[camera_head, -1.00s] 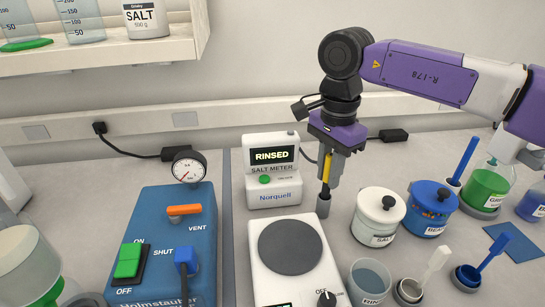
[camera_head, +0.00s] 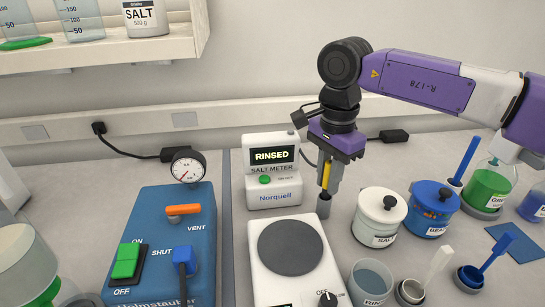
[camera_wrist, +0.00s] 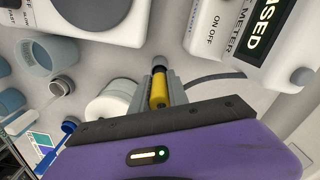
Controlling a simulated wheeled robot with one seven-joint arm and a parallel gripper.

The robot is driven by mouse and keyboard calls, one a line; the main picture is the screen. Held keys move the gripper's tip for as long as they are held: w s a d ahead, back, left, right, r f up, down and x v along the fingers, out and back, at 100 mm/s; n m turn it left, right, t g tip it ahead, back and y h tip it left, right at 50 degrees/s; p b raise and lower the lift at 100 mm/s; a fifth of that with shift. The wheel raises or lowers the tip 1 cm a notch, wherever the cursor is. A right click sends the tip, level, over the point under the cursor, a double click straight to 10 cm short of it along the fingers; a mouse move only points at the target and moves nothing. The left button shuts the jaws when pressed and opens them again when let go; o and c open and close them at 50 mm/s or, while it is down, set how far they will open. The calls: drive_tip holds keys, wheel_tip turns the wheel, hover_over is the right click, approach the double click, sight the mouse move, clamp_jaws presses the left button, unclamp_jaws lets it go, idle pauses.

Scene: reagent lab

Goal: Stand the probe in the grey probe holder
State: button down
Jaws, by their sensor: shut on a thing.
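My gripper (camera_head: 329,186) is shut on the yellow probe (camera_head: 326,174), which is held roughly upright, pointing down. The probe also shows in the wrist view (camera_wrist: 158,90) between the fingers (camera_wrist: 159,96). The grey probe holder (camera_head: 323,208) is a small cylinder standing on the bench between the salt meter and the white salt jar. The probe and fingertips are right above the holder in the head view. A grey round end (camera_wrist: 158,62) shows beyond the probe in the wrist view. I cannot tell whether the probe's lower end is inside the holder.
The salt meter (camera_head: 273,187) reads RINSED and stands left of the holder. The round-plated white device (camera_head: 291,278) is in front. The salt jar (camera_head: 379,218) stands close on the right, with the rinse beaker (camera_head: 369,283) in front of it.

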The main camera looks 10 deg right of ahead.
drive_tip(key=c, duration=1.2)
unclamp_jaws()
drive_tip(key=shift+r, duration=0.1)
